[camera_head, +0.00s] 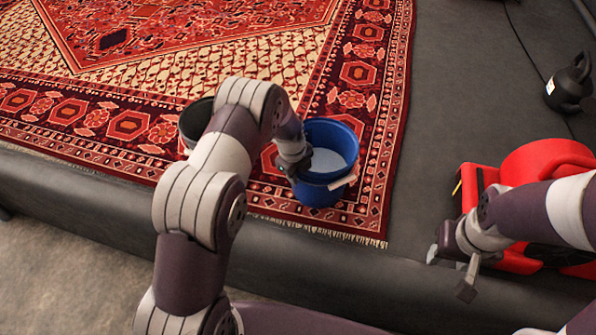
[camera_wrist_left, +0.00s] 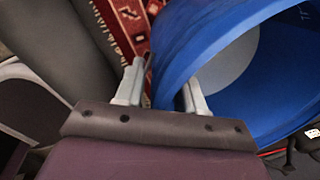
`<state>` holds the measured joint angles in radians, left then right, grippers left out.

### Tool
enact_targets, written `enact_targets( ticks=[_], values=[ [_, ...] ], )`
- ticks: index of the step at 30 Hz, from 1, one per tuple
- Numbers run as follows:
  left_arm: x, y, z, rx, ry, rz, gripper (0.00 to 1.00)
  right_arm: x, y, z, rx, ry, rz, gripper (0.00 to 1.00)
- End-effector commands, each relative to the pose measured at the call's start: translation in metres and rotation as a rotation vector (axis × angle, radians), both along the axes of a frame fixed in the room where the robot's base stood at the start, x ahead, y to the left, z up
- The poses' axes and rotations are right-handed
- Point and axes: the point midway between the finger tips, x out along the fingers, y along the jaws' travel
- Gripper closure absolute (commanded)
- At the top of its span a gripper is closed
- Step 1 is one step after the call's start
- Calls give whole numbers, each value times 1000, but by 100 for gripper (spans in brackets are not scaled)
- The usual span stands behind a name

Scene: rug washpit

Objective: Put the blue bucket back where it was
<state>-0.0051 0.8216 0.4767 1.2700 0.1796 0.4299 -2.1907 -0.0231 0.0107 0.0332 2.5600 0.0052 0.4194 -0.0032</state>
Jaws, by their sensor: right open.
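The blue bucket (camera_head: 322,194) stands upright near the front corner of the patterned rug, with a pale, flat surface visible inside it. A light handle grip (camera_head: 342,182) shows at its front right. My left gripper (camera_head: 299,170) is at the bucket's left rim. In the left wrist view, its two fingers (camera_wrist_left: 160,92) stand on either side of the bucket's blue wall (camera_wrist_left: 222,38); whether they press on it is unclear. My right gripper (camera_head: 450,273) is open and empty, well to the right of the bucket, beside the red machine.
A dark bucket (camera_head: 196,118) stands behind my left arm, partly hidden. The red machine (camera_head: 540,165) is at the right, and a black pump-like object (camera_head: 570,82) with a cable lies behind it. Grey floor (camera_head: 455,90) between rug and machine is clear. A raised grey edge (camera_head: 80,197) runs along the front.

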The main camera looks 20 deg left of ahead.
Motion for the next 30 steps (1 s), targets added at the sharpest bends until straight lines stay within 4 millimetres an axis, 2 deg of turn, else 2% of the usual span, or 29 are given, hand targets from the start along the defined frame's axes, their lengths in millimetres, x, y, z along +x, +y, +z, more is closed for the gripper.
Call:
enact_targets(
  ticks=[5, 15, 22, 23, 26, 29, 30],
  values=[
    [0, 1, 10, 0, -2, 0, 61, 0, 0, 4, 0, 0, 0, 52],
    [-13, 7, 94, 1, -3, 0, 61, 0, 0, 30, 0, 0, 0, 52],
    [-21, 9, 124, -5, 3, 47, 61, 0, 0, 35, 0, 0, 0, 52],
    [-26, 9, 130, -11, 7, 98, 61, 0, 0, 35, 0, 0, 0, 52],
    [-58, 8, 159, -46, 33, 428, 61, 0, 0, 35, 0, 0, 0, 52],
    [-109, 8, 192, -98, 60, 903, 61, 0, 0, 35, 0, 0, 0, 52],
    [-132, 9, 202, -120, 69, 1092, 61, 0, 0, 35, 0, 0, 0, 52]
  ],
)
